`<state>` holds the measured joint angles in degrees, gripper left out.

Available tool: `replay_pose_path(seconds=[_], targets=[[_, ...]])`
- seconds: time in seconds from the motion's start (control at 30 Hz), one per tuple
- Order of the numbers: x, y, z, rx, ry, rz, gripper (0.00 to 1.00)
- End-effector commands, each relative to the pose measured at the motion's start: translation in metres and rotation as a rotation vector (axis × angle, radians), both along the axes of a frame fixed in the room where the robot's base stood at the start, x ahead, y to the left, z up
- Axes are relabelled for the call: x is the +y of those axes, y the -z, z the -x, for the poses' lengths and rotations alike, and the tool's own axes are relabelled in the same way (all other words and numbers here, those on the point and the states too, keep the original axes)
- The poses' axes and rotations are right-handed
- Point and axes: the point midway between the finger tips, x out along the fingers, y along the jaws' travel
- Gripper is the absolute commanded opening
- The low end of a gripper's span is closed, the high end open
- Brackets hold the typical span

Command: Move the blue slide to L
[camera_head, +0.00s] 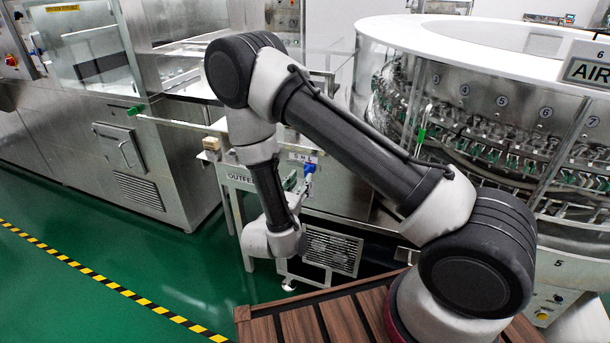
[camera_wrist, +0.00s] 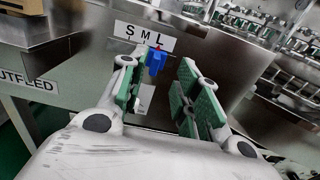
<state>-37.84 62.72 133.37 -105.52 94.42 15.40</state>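The blue slide (camera_wrist: 155,61) sits on a grey steel panel, just under the white S M L plate (camera_wrist: 122,29). A small red mark at its top lies near the L, but I cannot tell whether it lines up exactly. The slide also shows small in the head view (camera_head: 309,168), under the plate (camera_head: 303,158). My gripper (camera_wrist: 166,72) is open and empty, with green pads on both fingers. In the wrist view the slide appears between the fingertips, closer to the left one. I cannot tell whether the left finger touches it.
The OUTFEED label (camera_head: 241,179) is on the panel left of the slide. The rotary washer (camera_head: 480,45) stands on the right. A steel machine (camera_head: 150,170) stands on the left. Open green floor (camera_head: 130,250) lies in front.

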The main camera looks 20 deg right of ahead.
Motion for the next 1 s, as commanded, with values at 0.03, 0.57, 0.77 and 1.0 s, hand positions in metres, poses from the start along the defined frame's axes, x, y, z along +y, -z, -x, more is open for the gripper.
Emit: replay_pose_path(seconds=[0.03,0.57,0.77,1.0], targets=[[0.009,0.0,0.009,0.001,-0.006,0.0,0.32],[0.033,0.001,0.047,0.001,0.002,0.0,0.32],[0.033,0.0,0.047,0.001,0.002,0.0,0.32],[0.011,0.009,0.058,0.067,0.098,0.021,0.32]])
